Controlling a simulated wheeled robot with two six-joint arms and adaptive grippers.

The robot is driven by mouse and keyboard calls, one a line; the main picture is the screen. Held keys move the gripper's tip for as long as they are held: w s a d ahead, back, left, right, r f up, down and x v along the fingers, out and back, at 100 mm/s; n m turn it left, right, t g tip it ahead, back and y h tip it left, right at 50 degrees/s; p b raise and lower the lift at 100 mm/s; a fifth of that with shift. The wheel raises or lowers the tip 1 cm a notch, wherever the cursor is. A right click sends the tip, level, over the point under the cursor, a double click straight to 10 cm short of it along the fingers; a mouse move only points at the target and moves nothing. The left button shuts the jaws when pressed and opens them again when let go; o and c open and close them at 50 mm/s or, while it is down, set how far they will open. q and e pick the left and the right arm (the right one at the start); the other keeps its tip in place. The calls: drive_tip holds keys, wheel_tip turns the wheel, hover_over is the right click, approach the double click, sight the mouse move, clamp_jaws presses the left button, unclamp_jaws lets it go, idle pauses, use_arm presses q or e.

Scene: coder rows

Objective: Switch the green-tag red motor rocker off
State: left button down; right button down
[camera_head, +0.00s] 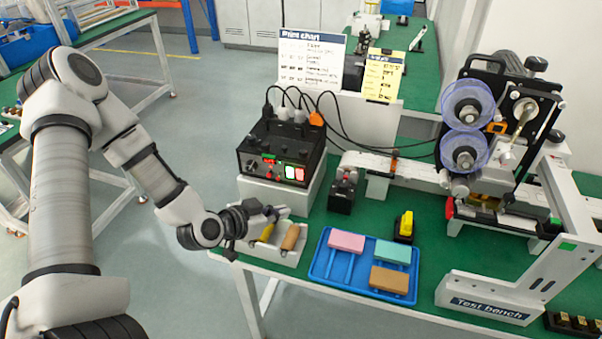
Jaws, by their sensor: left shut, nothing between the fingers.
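A black control box (262,152) sits on a white stand at the left of the green bench. Its front panel has a small lit display (269,161), a knob at its left and lit rocker switches (294,173) at its right, with green and red showing. The tags and the rocker's position are too small to read. My left gripper (284,211) is shut and empty. It is in front of and below the panel, apart from the rockers, over a light tray with tool handles. My right gripper is not in view.
The light tray (262,255) is at the bench's front edge. A blue tray (330,275) with colored blocks on it lies to the right. A small black device (343,192) stands beside the box. A yellow-topped switch (405,226) and a reel machine (480,130) are farther right.

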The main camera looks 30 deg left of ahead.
use_arm(q)
drive_tip(key=b, duration=0.3)
approach(305, 177)
drive_tip(key=w+d+f, duration=0.1)
drive_tip(key=w+f, duration=0.2)
drive_tip(key=f, duration=0.1)
drive_tip(key=shift+w+d+r, duration=0.15)
drive_tip(key=shift+w+r, duration=0.15)
idle(0.9)
drive_tip(key=shift+w, duration=0.4)
drive_tip(key=shift+w+r, duration=0.1)
drive_tip(key=shift+w, duration=0.2)
idle(0.5)
drive_tip(key=shift+s+p, duration=0.35)
drive_tip(key=shift+s, duration=0.4)
